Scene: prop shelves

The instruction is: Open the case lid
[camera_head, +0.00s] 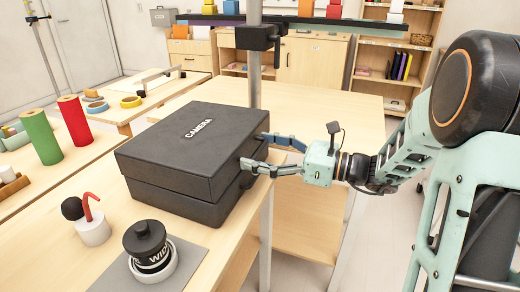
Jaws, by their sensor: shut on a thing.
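A black case (182,160) marked "CAMERA" stands on the wooden table. Its lid (203,127) is down, with a seam running around the sides below it. My gripper (252,152) is at the right side of the case, its two blue-grey fingers reaching to the lid's right edge. The fingers are shut on the right side of the case at about lid height. The exact contact at the fingertips is partly hidden by the case edge and the fingers.
A lens (146,243) in a white ring sits on a grey mat (185,272) in front of the case. Green (41,137) and red (75,121) rolls stand at left. A metal post (265,225) rises behind the case.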

